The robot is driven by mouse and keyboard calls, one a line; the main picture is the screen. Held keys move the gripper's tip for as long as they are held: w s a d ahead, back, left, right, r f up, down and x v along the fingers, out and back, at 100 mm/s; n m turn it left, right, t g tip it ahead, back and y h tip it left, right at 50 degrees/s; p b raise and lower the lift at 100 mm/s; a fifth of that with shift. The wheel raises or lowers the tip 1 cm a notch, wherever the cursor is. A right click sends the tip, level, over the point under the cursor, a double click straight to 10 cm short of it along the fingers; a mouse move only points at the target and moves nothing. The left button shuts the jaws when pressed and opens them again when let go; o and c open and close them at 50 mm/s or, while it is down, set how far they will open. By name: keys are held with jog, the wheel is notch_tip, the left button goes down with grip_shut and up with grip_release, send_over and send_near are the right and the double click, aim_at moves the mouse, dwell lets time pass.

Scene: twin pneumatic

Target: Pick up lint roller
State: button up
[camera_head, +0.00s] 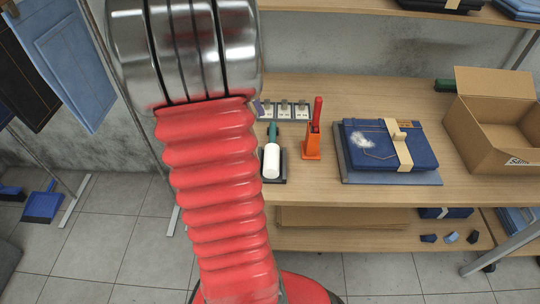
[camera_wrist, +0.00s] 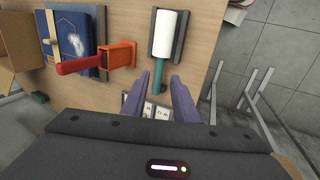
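The lint roller has a white cylinder (camera_head: 271,160) and a teal handle, and lies on a dark tray (camera_head: 283,178) on the wooden table. In the wrist view the white roller (camera_wrist: 164,36) is at the top, with its teal handle pointing down toward me. My gripper (camera_wrist: 160,78) is open, its two purple fingers apart on either side of the handle's end. Nothing is held between them. Whether the fingers are level with the handle or above it, I cannot tell.
An orange holder (camera_head: 312,146) with a red-handled tool stands just right of the roller. Small cards (camera_head: 284,110) lie behind it. Folded denim (camera_head: 392,145) on a grey board and a cardboard box (camera_head: 490,125) are farther right. The table's front edge is close to the tray.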

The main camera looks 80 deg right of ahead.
send_over(270, 143)
jog(key=w, duration=0.2)
jog(key=f, duration=0.7)
jog(key=shift+w+a+f, duration=0.1)
jog(key=shift+a+f, duration=0.1)
jog(key=shift+a, duration=0.2)
jog(key=shift+f, duration=0.3)
jog(key=shift+x, duration=2.6)
jog(key=shift+d, duration=0.2)
grip_shut()
